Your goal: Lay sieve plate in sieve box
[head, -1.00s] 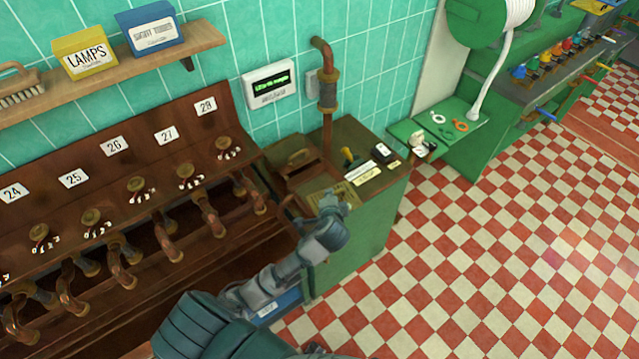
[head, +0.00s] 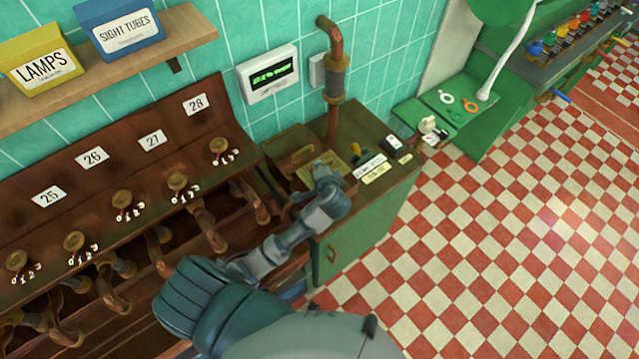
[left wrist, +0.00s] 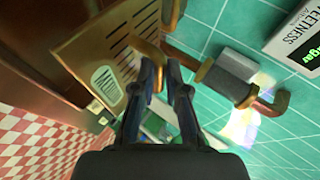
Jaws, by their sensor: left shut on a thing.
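The sieve plate (left wrist: 103,52) is a flat brass-coloured plate with slots and a pale oval label. My left gripper (left wrist: 166,75) is shut on its bent handle in the left wrist view. In the head view the plate (head: 347,168) shows partly behind my left gripper (head: 328,172), over the top of the green cabinet. The brown box (head: 290,152) beside it looks like the sieve box. The gripper covers part of its right side, and I cannot tell whether plate and box touch. My right gripper is not in view.
The green cabinet (head: 370,220) carries small labels (head: 373,168) and a dark device (head: 393,144) to the right. A copper pipe (head: 335,80) rises behind it. A brown rack with copper pipes and taps (head: 120,205) stands at left. The checkered floor at right is clear.

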